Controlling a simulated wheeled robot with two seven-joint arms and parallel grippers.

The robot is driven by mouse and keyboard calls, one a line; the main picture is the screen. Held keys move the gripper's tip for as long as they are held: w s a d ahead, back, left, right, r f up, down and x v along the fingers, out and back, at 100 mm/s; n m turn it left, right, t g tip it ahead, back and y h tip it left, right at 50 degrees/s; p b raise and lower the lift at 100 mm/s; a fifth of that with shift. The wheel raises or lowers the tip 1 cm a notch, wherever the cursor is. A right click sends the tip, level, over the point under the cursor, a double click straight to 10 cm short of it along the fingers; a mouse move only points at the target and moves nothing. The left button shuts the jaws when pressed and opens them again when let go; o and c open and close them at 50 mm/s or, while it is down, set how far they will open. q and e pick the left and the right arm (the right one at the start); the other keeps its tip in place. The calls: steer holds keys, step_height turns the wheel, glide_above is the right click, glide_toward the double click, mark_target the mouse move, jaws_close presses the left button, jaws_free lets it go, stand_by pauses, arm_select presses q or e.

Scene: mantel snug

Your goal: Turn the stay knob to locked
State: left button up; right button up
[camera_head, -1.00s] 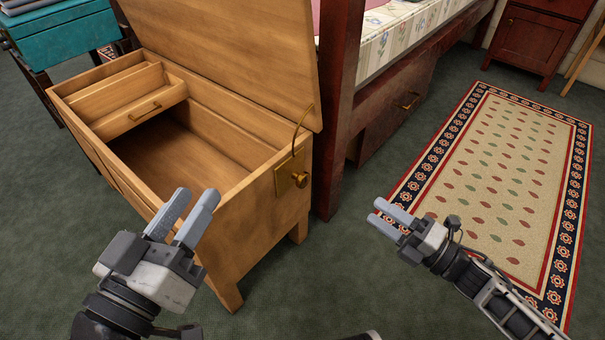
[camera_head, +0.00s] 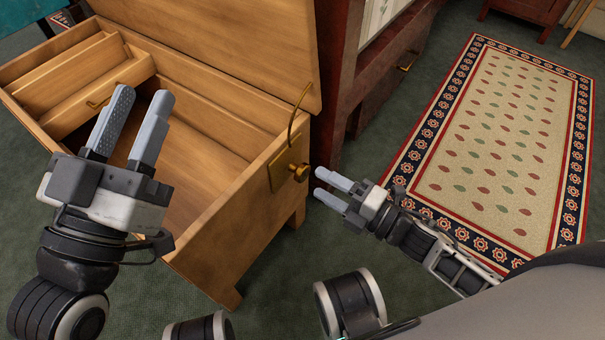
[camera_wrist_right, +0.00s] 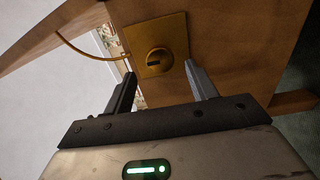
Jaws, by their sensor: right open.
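The brass stay knob (camera_head: 299,172) sits on a brass plate (camera_head: 281,168) on the right end of the open wooden chest (camera_head: 231,213). In the right wrist view the round knob (camera_wrist_right: 157,61) with a dark slot lies ahead, between the fingertips in the picture. A curved brass stay (camera_head: 292,118) runs up from the plate to the raised lid. My right gripper (camera_head: 325,185) is open and empty, just right of the knob and apart from it. My left gripper (camera_head: 140,112) is open and empty, in front of the chest's open interior in the picture.
The raised lid (camera_head: 235,40) stands behind the chest. A dark red wooden frame (camera_head: 340,75) with a drawer stands close behind the knob. A patterned rug (camera_head: 490,150) lies to the right.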

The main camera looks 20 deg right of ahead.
mark_target(306, 175)
arm_select(q)
steer(key=r+m+h, duration=0.1)
steer(key=r+m+h+b, duration=0.1)
steer(key=m+h, duration=0.1)
steer(key=shift+s+r+t, duration=0.35)
steer(key=shift+r+t, duration=0.05)
arm_select(e)
steer(key=x, duration=0.6)
steer(key=shift+w, duration=0.1)
steer(key=c, duration=0.9)
